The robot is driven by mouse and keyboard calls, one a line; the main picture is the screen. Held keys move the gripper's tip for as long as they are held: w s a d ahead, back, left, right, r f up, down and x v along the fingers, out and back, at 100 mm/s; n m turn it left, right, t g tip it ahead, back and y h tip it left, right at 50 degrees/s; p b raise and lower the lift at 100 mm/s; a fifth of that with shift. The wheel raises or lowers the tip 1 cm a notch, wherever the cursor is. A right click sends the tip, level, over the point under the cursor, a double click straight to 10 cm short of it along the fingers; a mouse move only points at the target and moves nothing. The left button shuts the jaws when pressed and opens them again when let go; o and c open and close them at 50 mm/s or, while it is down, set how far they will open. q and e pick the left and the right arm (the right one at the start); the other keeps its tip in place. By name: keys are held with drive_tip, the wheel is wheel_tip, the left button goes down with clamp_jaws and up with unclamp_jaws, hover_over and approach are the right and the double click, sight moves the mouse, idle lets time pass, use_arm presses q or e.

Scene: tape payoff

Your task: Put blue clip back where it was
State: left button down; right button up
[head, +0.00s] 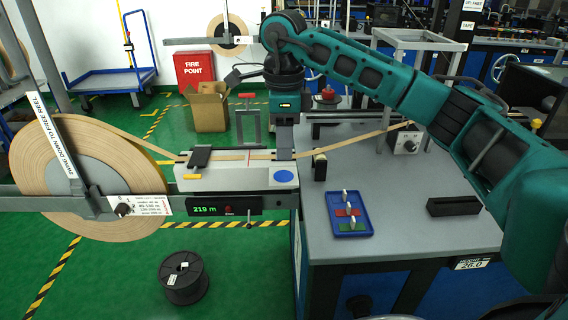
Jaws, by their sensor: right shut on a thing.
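My right gripper (284,121) points down over the right end of the pale tape-measuring bench (235,178), at the brown tape (320,145). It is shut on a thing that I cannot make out. I cannot pick out a blue clip. A blue tray (348,229) on the grey table holds two small white upright pieces, one at a red patch (347,212) and one at a green patch (350,223). A flat blue disc (284,176) is on the bench's right end. My left gripper is not in view.
A large tape reel (40,170) stands at the left. A black clamp (200,156) sits on the bench's left. A small dark block (320,166) stands between bench and tray; a black holder (454,206) lies at the right. The tabletop around the tray is clear.

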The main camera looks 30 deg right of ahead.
sight(284, 176)
wheel_tip(284, 176, down, 4)
drive_tip(key=shift+r, duration=0.1)
drive_tip(key=shift+f+b, duration=0.3)
drive_tip(key=shift+f, duration=0.15)
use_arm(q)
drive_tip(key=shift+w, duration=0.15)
use_arm(e)
drive_tip(key=shift+f, duration=0.15)
drive_tip(key=o, duration=1.1)
drive_tip(key=shift+r, duration=0.45)
use_arm(q)
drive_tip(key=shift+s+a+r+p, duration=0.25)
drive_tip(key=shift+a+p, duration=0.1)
drive_tip(key=shift+p, duration=0.6)
use_arm(e)
wheel_tip(284, 176, up, 12)
drive_tip(key=shift+f, duration=0.25)
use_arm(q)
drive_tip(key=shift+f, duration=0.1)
